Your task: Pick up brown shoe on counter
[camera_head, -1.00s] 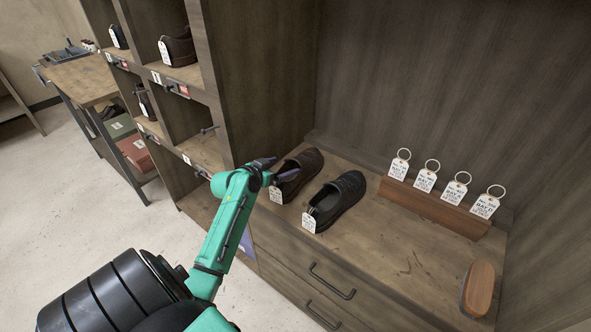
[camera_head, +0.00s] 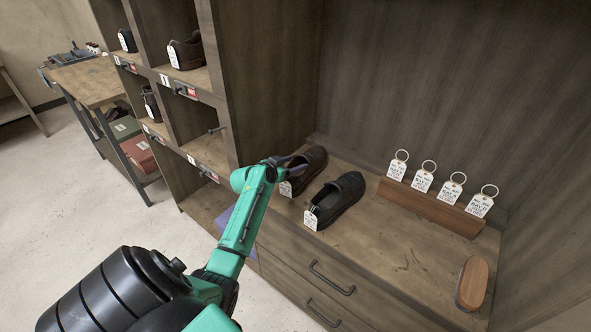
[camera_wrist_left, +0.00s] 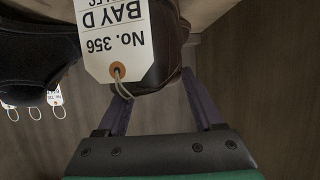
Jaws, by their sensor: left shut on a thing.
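The brown shoe (camera_head: 312,163) is at the back left of the wooden counter (camera_head: 400,258), a white tag at its heel. My left gripper (camera_head: 288,164) is at the heel end and shut on the shoe. In the left wrist view, the shoe (camera_wrist_left: 165,50) is close up between the two purple fingers (camera_wrist_left: 160,108), its tag reading "No. 356 BAY D". Whether its sole is clear of the counter is hard to tell. A black shoe (camera_head: 343,196) with its own tag stands just to the right. My right gripper is out of view.
A wooden block with several ring tags (camera_head: 430,208) stands at the back of the counter. A wooden brush (camera_head: 472,283) lies at the front right. Shelf cubbies (camera_head: 190,110) rise on the left. The middle of the counter is clear.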

